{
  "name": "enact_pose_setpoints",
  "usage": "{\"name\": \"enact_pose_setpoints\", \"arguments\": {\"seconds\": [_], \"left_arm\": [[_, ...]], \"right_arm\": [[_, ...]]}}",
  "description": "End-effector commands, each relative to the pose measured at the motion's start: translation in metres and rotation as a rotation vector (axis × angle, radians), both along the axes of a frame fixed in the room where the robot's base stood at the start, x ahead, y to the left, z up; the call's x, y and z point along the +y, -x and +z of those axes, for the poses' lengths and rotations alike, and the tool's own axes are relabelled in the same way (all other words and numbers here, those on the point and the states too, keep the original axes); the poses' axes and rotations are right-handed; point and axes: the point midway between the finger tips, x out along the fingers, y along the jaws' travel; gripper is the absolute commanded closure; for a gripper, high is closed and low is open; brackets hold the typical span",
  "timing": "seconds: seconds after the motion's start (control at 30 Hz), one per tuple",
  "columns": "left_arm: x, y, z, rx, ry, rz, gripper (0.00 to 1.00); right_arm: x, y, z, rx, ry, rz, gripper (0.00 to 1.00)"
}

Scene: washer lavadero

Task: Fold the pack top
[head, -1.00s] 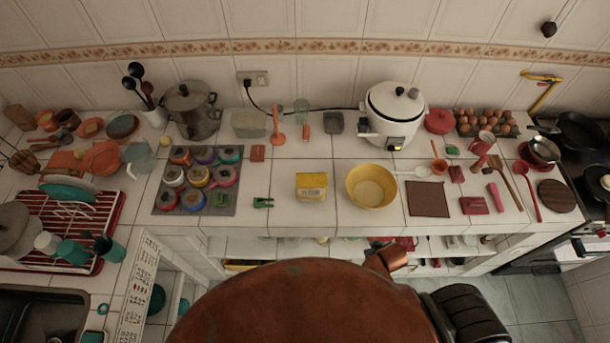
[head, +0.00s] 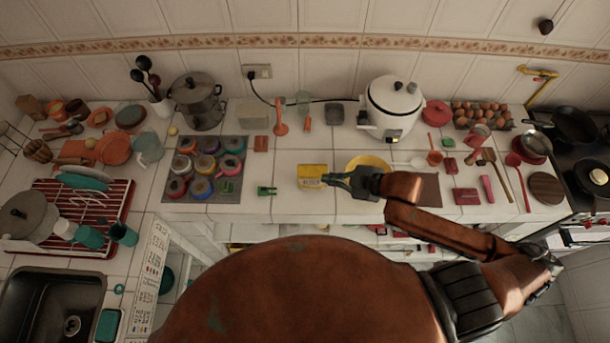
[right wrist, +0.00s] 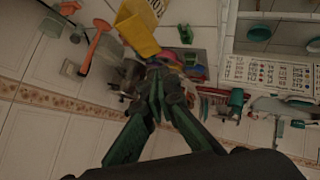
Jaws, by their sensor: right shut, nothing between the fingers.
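The yellow pack (head: 311,172) stands on the white tiled counter (head: 290,212), left of the yellow bowl (head: 365,160). It also shows at the top of the right wrist view (right wrist: 137,30), partly cut off by the frame edge. My right gripper (head: 328,180) is shut and empty, with its fingertips at the pack's right side in the head view. I cannot tell whether they touch it. In the right wrist view the closed fingertips (right wrist: 155,72) point toward the pack. My left gripper is not in view.
A tray of colourful jars (head: 203,170) lies left of the pack, with a green clip (head: 266,190) between. A white rice cooker (head: 391,107) stands behind the bowl. Red utensils and a brown mat (head: 429,188) lie to the right.

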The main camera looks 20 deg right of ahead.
Motion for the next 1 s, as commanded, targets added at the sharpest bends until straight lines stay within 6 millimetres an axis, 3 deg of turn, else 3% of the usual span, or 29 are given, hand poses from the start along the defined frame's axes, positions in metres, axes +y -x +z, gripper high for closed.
{"name": "enact_pose_setpoints", "arguments": {"seconds": [0.13, 0.37, 0.6, 1.0], "left_arm": [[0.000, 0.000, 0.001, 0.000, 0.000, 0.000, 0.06], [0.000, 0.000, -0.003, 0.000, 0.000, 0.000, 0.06], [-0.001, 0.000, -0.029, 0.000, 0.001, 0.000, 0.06], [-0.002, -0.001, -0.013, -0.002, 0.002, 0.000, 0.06]], "right_arm": [[0.007, 0.002, 0.017, -0.036, 0.027, 0.121, 1.00], [0.011, 0.002, 0.021, -0.050, 0.030, 0.173, 1.00], [0.025, -0.010, 0.004, -0.052, 0.027, 0.174, 1.00], [0.067, -0.048, -0.034, -0.048, 0.025, 0.170, 1.00]]}}
